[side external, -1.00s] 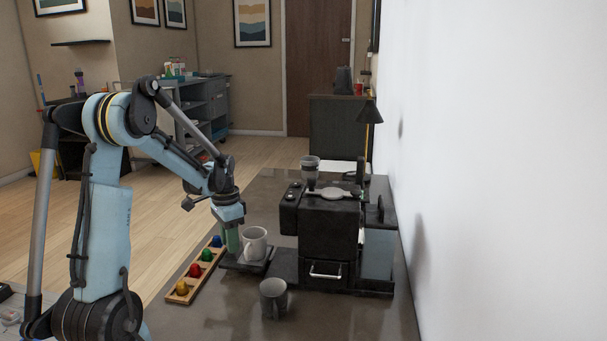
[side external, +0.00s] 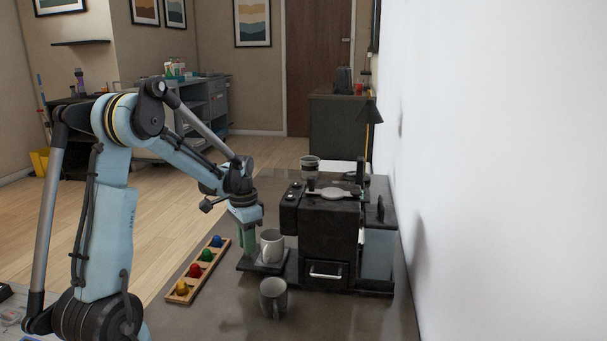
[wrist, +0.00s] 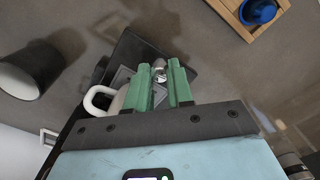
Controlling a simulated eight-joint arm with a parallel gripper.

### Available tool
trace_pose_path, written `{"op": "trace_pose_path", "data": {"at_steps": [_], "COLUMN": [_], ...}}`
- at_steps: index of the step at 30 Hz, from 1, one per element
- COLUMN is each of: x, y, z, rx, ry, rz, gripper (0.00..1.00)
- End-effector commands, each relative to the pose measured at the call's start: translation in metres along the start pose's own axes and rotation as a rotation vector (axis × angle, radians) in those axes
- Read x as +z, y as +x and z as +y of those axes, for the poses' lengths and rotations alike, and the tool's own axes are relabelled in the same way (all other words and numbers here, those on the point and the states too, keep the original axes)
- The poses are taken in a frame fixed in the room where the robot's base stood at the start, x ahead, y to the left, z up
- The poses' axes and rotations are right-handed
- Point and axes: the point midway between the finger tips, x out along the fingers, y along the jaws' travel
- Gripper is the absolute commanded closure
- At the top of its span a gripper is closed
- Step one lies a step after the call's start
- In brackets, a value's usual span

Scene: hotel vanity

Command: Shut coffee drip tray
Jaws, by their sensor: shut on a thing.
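The coffee machine (side external: 328,240) is a black box on the counter. Its dark drip tray (side external: 262,269) sticks out from its left side. A light grey mug (side external: 271,246) stands upright on the tray. My gripper (side external: 247,245) points down at the tray's outer end, left of the mug. In the wrist view its green fingers (wrist: 165,72) are shut on a small silver knob (wrist: 160,68) at the dark tray (wrist: 128,48). The fingers hide part of the mug; its pale handle (wrist: 97,100) shows beside them.
A second grey mug (side external: 273,298) stands on the counter in front of the tray. A wooden holder (side external: 199,270) with several coloured capsules lies left of the tray. A silver-handled drawer (side external: 326,272) is on the machine's front. The white wall is at the right.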

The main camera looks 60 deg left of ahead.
Motion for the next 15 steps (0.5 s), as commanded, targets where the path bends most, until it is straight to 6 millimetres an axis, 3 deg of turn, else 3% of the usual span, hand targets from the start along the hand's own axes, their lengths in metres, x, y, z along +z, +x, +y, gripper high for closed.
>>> {"op": "trace_pose_path", "data": {"at_steps": [2, 3, 8, 15], "x": [-0.0001, -0.0001, 0.0000, 0.0002], "y": [0.0000, 0.0000, 0.0000, 0.0000], "z": [-0.0006, -0.0006, -0.0006, -0.0005], "rx": [-0.001, -0.002, -0.001, -0.001], "ry": [0.000, -0.001, -0.001, 0.000], "rz": [0.001, 0.001, 0.001, 0.001], "gripper": [1.00, 0.77, 0.53, 0.52]}}
